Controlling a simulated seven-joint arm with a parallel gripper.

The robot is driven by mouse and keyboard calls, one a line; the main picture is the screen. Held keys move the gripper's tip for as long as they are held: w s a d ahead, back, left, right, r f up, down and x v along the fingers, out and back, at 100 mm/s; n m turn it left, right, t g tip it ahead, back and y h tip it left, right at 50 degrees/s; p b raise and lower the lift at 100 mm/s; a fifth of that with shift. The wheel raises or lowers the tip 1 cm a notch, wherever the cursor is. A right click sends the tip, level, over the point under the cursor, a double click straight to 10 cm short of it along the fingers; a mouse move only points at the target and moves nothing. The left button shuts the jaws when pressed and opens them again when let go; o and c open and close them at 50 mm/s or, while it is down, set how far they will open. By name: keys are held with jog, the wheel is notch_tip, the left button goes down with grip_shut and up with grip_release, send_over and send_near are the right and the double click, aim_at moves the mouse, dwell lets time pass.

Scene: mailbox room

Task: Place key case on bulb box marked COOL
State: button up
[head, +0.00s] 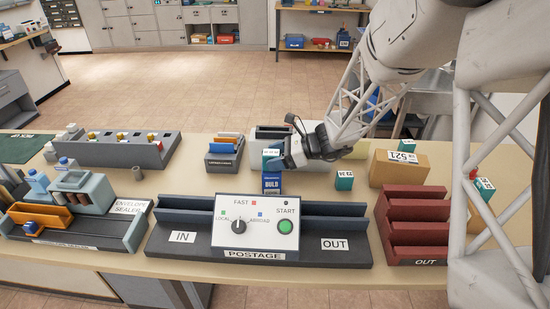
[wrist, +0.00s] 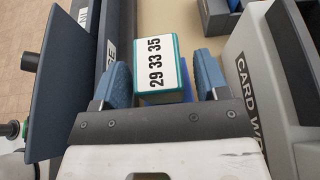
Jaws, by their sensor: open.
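A teal case with a white label reading 29 33 35 (wrist: 160,66), which looks like the key case, stands between my open gripper's fingers (wrist: 162,80), with a gap on each side. In the head view the case (head: 270,158) shows just above a blue box lettered BULB (head: 271,184) and seems to rest on it. A strip of blue (wrist: 188,82) shows beside the case in the wrist view. I cannot read COOL on the blue box. My gripper (head: 284,155) is down around the case, and its fingers partly hide it.
The postage machine (head: 258,226) stands in front. A teal case (head: 344,181) and a brown box marked 521 (head: 409,171) are to the right, with a red OUT rack (head: 415,225) nearer. A grey bin (head: 224,155) and a card-lettered grey device (wrist: 262,85) are close by.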

jog(key=v, duration=1.2)
dwell(0.8)
jog(key=s+d+r+n+t+h, duration=0.1)
jog(key=s+d+r+n+h, duration=0.2)
jog(key=s+n, duration=0.3)
jog(key=s+d+r+n+h, duration=0.3)
jog(key=s+n+h, duration=0.3)
jog(key=s, duration=1)
jog(key=s+d+r+n+t+h, duration=0.1)
jog(key=s+d+n+h, duration=0.3)
jog(key=s, duration=0.8)
jog(key=shift+d+r+n+t+h, duration=0.3)
jog(key=shift+d+r+n, duration=0.35)
jog(key=shift+r+n, duration=0.25)
